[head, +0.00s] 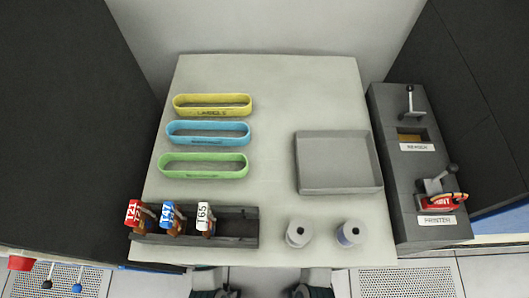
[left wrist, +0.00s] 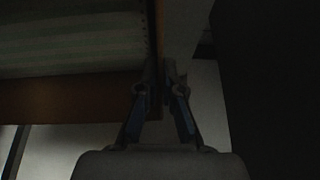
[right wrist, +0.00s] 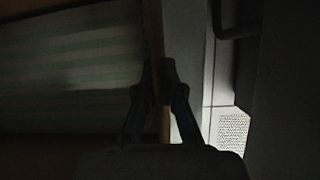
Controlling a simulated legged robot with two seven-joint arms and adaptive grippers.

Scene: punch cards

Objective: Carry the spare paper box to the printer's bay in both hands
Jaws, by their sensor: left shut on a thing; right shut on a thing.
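The spare paper box shows in the left wrist view as a brown wall (left wrist: 70,95) around pale green-striped paper (left wrist: 70,40). In the right wrist view its thin wall (right wrist: 153,30) and striped paper (right wrist: 70,60) show again. My left gripper (left wrist: 163,75) is shut on the box's wall edge. My right gripper (right wrist: 155,78) is shut on another part of the wall. The box does not show in the head view; only parts of my arms show at the bottom edge.
The pale table (head: 270,110) carries yellow (head: 212,99), blue (head: 208,127) and green (head: 204,171) trays, a grey tray (head: 335,189), two spools (head: 299,234) and a dark rack (head: 238,241) with tagged stamps. Dark cabinets flank both sides.

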